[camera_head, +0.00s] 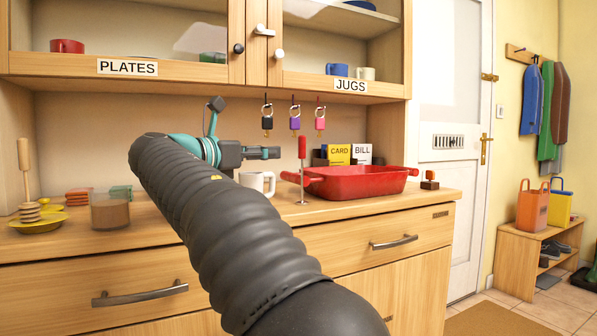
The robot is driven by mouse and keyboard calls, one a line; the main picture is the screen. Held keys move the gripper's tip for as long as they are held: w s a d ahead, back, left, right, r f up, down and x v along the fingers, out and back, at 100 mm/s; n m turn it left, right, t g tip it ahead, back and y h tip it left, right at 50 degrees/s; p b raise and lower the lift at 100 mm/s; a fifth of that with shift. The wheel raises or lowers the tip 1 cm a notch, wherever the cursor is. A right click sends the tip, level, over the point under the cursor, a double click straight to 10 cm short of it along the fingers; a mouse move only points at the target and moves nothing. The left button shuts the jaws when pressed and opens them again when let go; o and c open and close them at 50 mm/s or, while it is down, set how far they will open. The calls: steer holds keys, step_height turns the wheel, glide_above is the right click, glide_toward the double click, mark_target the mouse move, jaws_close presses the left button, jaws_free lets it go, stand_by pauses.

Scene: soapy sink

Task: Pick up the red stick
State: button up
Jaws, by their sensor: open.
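A thin upright stick with a red handle (302,147) stands on the wooden counter, on a small round foot, in front of the red tray's left part. Its lower shaft is thin and metallic. My gripper (275,153) is in the air above the counter, a little left of the red handle and at about its height. Its fingers point right, towards the handle. The gripper is open and empty, with a visible gap between it and the stick in the picture. My arm hides part of the counter and drawers.
A white mug (257,183) stands below my gripper. A red tray (360,182) is behind the stick, with CARD (340,154) and BILL (362,153) holders behind it. Padlocks (294,119) hang above. A small red-topped object (429,180) stands at the right. The front counter edge right of the stick is clear.

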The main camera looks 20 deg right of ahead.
mark_target(300, 153)
steer(key=x, duration=0.8)
steer(key=shift+d+b, duration=0.1)
steer(key=shift+b, duration=0.25)
steer(key=x, duration=0.4)
steer(key=shift+w+d+f+b, duration=0.1)
steer(key=shift+w+f+b, duration=0.3)
steer(key=shift+w, duration=0.1)
steer(key=shift+w+d+r, duration=0.1)
steer(key=shift+w+d, duration=0.05)
steer(key=shift+d, duration=0.2)
jaws_close()
